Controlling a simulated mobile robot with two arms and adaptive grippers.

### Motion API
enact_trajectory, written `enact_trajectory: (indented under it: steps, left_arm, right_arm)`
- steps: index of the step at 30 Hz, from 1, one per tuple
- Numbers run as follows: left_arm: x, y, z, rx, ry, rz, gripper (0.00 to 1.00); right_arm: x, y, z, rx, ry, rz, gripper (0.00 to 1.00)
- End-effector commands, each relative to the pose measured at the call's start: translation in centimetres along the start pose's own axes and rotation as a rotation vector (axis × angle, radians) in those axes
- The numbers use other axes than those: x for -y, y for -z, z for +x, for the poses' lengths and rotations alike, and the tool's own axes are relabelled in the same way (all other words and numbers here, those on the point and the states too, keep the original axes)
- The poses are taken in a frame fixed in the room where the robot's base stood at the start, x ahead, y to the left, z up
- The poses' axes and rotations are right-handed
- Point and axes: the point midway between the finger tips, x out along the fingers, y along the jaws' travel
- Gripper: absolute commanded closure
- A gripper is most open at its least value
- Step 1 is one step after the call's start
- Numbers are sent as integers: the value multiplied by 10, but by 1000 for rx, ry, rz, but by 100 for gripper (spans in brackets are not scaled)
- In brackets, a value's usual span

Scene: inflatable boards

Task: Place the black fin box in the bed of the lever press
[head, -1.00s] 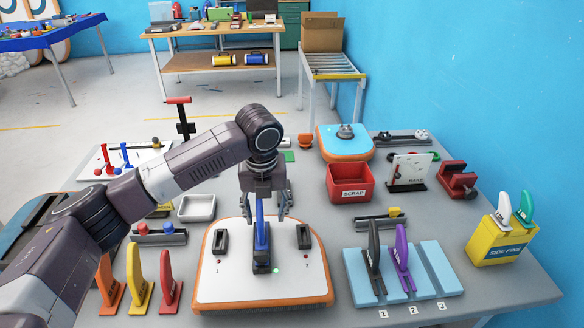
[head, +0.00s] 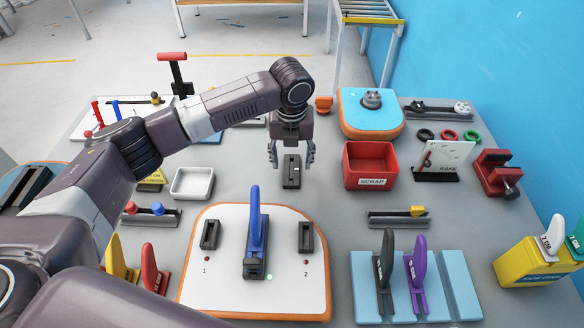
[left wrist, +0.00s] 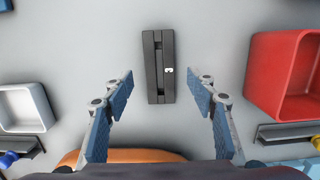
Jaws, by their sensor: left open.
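A black fin box (head: 291,172) with a long slot lies on the grey table behind the white board. It also shows upright in the middle of the left wrist view (left wrist: 158,66). My left gripper (head: 291,160) is open and empty, pointing down over the box. In the left wrist view its fingers (left wrist: 160,90) are on either side of the box's near end, apart from it. A black post with a red T-handle (head: 175,75), seemingly the lever press, stands at the back left. Its bed is hidden behind my arm. My right gripper is not in view.
A red scrap bin (head: 370,165) stands right of the box and a white tray (head: 192,183) left of it. The white board (head: 225,285) in front holds an upright blue fin (head: 254,225). A blue rack (head: 455,290) holds black and purple fins.

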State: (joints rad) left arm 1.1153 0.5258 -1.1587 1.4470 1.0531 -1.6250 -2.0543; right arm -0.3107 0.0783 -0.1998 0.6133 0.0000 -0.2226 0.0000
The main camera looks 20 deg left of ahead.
Motion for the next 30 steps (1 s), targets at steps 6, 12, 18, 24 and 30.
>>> enact_trajectory:
  steps: [6,12,18,24,30]
  left_arm:
    - [0,0,26,0,0,0,48]
    - [0,0,30,1,0,0,48]
    - [0,0,30,1,0,0,63]
    - [0,0,29,1,0,0,85]
    - [0,0,29,2,0,0,98]
  right_arm:
    - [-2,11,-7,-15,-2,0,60]
    - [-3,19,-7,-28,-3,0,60]
    - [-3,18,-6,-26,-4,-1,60]
    - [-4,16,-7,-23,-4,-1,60]
    - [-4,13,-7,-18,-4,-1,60]
